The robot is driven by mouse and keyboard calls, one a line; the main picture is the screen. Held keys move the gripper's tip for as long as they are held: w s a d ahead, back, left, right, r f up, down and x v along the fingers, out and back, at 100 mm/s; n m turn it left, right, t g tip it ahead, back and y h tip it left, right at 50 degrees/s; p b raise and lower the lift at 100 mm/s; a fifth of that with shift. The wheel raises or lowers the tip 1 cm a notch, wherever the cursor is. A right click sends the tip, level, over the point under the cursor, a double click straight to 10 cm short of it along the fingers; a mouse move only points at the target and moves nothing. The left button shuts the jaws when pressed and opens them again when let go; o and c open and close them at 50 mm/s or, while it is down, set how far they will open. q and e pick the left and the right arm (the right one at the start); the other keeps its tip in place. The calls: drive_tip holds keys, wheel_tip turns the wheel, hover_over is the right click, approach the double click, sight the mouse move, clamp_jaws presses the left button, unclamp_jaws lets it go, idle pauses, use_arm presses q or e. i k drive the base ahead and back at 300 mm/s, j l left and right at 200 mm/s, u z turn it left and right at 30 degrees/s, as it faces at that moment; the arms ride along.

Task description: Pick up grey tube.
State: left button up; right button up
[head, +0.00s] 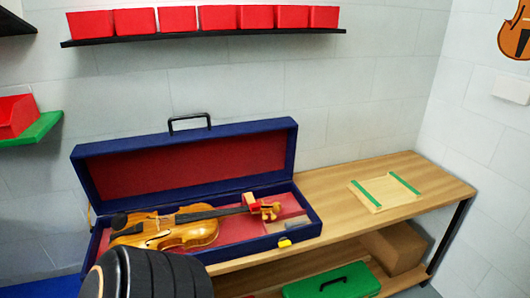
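I cannot clearly make out a grey tube. A small blue-grey item (283,227) lies in the right end of the open blue violin case (262,239), too small to tell what it is. A violin (190,232) lies in the case on the red lining, its scroll to the right. Neither of my grippers is in view. A dark ribbed part of my own arm covers the lower left and hides the case's front left corner.
The case stands on a wooden bench (335,215). A wooden board with green strips (378,193) lies to its right, with bare bench around it. Below are a green case (310,286) and a brown box (395,246). Red bins (178,18) line a wall shelf.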

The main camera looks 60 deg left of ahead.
sight(287, 225)
drive_tip(key=j+u, duration=0.15)
drive_tip(key=u, duration=1.5)
drive_tip(key=k+j, duration=0.05)
